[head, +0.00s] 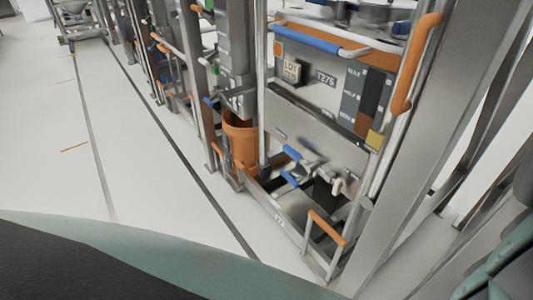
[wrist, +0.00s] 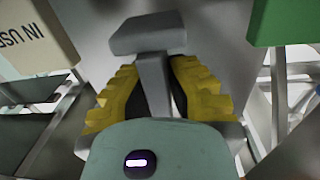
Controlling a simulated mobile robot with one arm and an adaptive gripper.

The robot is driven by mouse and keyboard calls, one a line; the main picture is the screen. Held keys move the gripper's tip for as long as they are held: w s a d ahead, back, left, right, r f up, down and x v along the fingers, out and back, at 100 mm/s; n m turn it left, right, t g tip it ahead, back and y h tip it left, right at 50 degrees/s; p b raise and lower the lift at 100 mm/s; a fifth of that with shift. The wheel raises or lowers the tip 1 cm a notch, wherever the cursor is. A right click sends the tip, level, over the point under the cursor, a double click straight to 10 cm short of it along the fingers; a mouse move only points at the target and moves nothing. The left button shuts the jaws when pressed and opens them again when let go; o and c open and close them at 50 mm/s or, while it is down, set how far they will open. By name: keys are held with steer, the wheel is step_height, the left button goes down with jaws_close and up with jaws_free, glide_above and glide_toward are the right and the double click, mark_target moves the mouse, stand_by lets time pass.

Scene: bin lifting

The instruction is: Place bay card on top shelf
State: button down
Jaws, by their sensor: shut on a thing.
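My gripper (wrist: 156,88) shows in the wrist view with its yellow ribbed fingers on either side of the stem of a grey T-shaped piece (wrist: 149,34). It is shut on this piece; I cannot tell whether it is part of a bay card. A cream card (wrist: 35,33) with upside-down "IN US" lettering is at the upper left, apart from the fingers. A green card or panel (wrist: 284,20) is at the upper right, also apart. My gripper is not in the head view. I cannot make out which surface is the top shelf.
In the head view, a steel frame with a T275 panel (head: 316,105) stands at the centre right. It carries a small "LOT" plate (head: 292,72) and an orange handle (head: 416,64). An orange bucket (head: 241,140) sits inside the row of frames. White floor (head: 115,150) is clear at the left.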

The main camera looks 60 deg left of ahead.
steer(key=shift+w+f+b, duration=0.1)
steer(key=shift+f+b, duration=0.7)
steer(key=shift+f, duration=2)
steer(key=shift+f, duration=0.15)
steer(key=c, duration=1.1)
jaws_free()
steer(key=shift+r, duration=0.3)
steer(key=shift+s+f, duration=0.1)
steer(key=shift+s, duration=0.2)
steer(key=s, duration=1.1)
steer(key=shift+s+a, duration=0.15)
steer(key=shift+s, duration=0.1)
